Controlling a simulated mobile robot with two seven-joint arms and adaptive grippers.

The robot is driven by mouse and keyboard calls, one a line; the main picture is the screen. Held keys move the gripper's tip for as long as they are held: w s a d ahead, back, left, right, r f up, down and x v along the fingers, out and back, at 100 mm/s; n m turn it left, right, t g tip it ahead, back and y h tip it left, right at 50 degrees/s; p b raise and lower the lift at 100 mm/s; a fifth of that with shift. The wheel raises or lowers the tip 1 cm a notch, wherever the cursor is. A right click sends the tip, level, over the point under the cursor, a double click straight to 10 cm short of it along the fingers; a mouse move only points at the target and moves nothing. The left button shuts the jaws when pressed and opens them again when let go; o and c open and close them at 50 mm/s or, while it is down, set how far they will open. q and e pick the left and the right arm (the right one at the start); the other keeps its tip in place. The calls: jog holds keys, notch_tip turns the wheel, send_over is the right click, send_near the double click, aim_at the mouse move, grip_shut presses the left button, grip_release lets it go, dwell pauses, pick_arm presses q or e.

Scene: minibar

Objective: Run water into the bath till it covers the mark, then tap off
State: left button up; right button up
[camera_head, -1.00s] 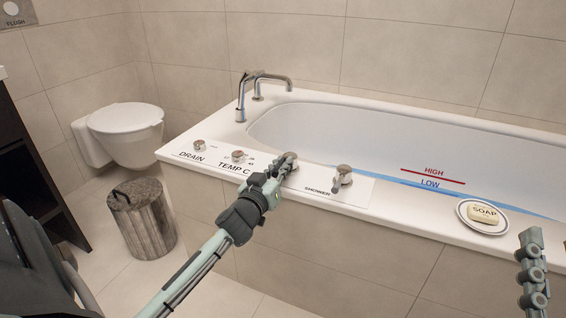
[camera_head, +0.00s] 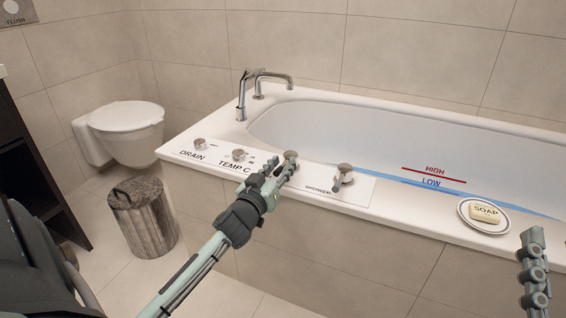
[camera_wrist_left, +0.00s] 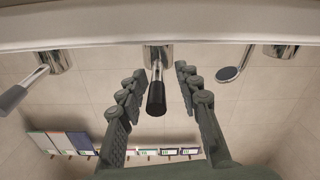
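The bath (camera_head: 455,222) has a white rim. Its inner wall bears a red HIGH mark (camera_head: 433,175) and a blue LOW mark (camera_head: 431,183). A blue strip of water (camera_head: 500,202) shows just below the LOW mark; the front rim hides the rest. The tap spout (camera_head: 272,76) stands at the far left corner. My left gripper (camera_head: 281,168) is at the control handle (camera_head: 290,154) between TEMP C and SHOWER. In the left wrist view, this handle's black-tipped lever (camera_wrist_left: 156,97) sits between the open fingers, with gaps on both sides. My right gripper (camera_head: 533,270) is at the right edge, its opening unclear.
The drain knob (camera_head: 200,144), temperature knob (camera_head: 239,154) and shower handle (camera_head: 344,174) line the rim near my left gripper. A soap dish (camera_head: 466,217) with soap (camera_head: 487,213) sits farther right. A bin (camera_head: 147,225) and toilet (camera_head: 128,130) stand left.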

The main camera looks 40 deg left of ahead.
pick_arm(q)
jog(key=v, duration=1)
jog(key=shift+s, duration=0.35)
